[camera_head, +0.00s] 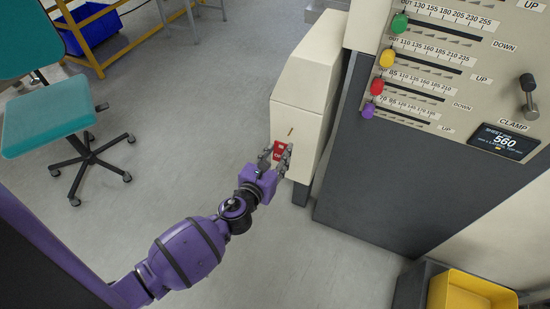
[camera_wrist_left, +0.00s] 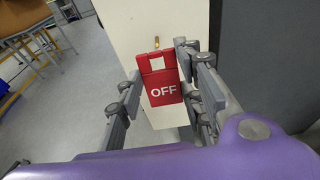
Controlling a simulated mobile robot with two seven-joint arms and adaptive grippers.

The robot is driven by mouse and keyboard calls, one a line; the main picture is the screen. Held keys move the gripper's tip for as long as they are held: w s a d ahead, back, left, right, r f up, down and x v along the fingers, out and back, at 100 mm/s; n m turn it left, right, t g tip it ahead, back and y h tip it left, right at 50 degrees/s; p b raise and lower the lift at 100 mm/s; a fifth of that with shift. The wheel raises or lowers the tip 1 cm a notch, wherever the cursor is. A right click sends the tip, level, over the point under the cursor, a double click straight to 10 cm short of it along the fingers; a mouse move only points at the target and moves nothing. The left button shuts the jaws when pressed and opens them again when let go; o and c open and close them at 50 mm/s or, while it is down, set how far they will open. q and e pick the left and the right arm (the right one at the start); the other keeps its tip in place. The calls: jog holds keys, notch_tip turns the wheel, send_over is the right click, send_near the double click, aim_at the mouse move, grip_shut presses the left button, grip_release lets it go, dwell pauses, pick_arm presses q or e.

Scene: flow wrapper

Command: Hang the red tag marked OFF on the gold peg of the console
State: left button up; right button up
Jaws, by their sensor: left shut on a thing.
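The red tag (camera_wrist_left: 163,84), marked OFF in white, is upright between the fingers of my left gripper (camera_wrist_left: 160,80). A square hole near its top shows pale console behind. The gold peg (camera_wrist_left: 156,42) sticks out of the white console face (camera_wrist_left: 135,25), just above the tag in the left wrist view. In the head view the peg (camera_head: 291,131) also shows above the tag (camera_head: 279,150), and the two look apart. My left gripper (camera_head: 277,155) is shut on the tag in front of the console (camera_head: 305,90). How far the tag is from the face is hard to tell. My right gripper is not in view.
A tall panel (camera_head: 450,75) with colored slider knobs and a CLAMP lever stands to the right of the console. A yellow bin (camera_head: 470,292) is at the lower right. A teal chair (camera_head: 60,120) stands at the left. The floor between chair and console is clear.

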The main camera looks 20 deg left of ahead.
aim_at(280, 150)
pick_arm(q)
jog(key=shift+x, duration=0.85)
jog(key=shift+b+x, duration=0.35)
jog(key=shift+x, duration=0.6)
jog(key=shift+w+r, duration=0.2)
jog(key=shift+w, duration=0.85)
jog(key=shift+w+d+f, duration=0.1)
jog(key=shift+w+f, duration=0.05)
jog(key=shift+w, duration=0.4)
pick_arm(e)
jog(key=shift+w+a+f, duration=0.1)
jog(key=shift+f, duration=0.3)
